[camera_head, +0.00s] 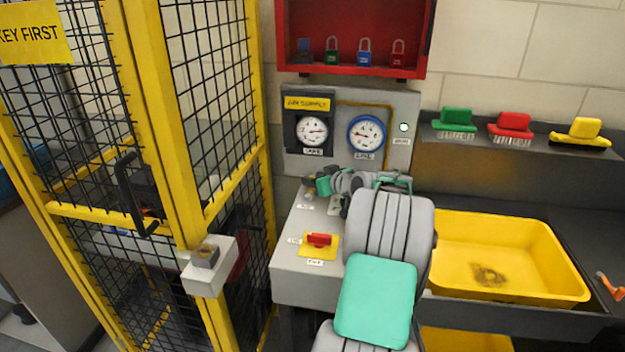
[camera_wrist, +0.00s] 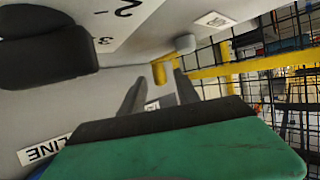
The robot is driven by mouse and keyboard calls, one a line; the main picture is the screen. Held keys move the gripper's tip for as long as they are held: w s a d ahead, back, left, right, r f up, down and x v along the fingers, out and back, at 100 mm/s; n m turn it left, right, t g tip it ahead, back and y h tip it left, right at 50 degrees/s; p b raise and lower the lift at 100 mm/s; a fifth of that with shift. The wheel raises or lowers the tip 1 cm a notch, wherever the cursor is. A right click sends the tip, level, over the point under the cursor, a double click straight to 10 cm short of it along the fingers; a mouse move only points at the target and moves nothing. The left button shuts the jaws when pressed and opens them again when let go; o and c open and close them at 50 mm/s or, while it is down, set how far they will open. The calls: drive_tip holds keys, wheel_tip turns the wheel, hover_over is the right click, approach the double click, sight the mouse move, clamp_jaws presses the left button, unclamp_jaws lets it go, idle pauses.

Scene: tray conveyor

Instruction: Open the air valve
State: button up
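My gripper (camera_wrist: 160,82) shows in the wrist view with its two dark fingers apart. A yellow part (camera_wrist: 164,71) shows between and just beyond the fingertips; it may be the air valve's handle, and I cannot tell whether the fingers touch it. In the head view, my arm covers the lower edge of the grey air supply panel (camera_head: 376,103) and part of the grey box top below it, and no valve can be made out there. The panel carries a black-rimmed gauge (camera_head: 312,131) and a blue-rimmed gauge (camera_head: 366,134).
A red switch on a yellow plate (camera_head: 319,240) sits on the grey box (camera_head: 307,279). A yellow mesh cage (camera_head: 172,125) stands left. A red cabinet with padlocks (camera_head: 351,62) hangs above. A yellow tub (camera_head: 548,286) lies right, below a shelf with brushes (camera_head: 513,124).

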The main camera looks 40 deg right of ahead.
drive_tip(key=b+v, duration=0.1)
drive_tip(key=v, duration=0.5)
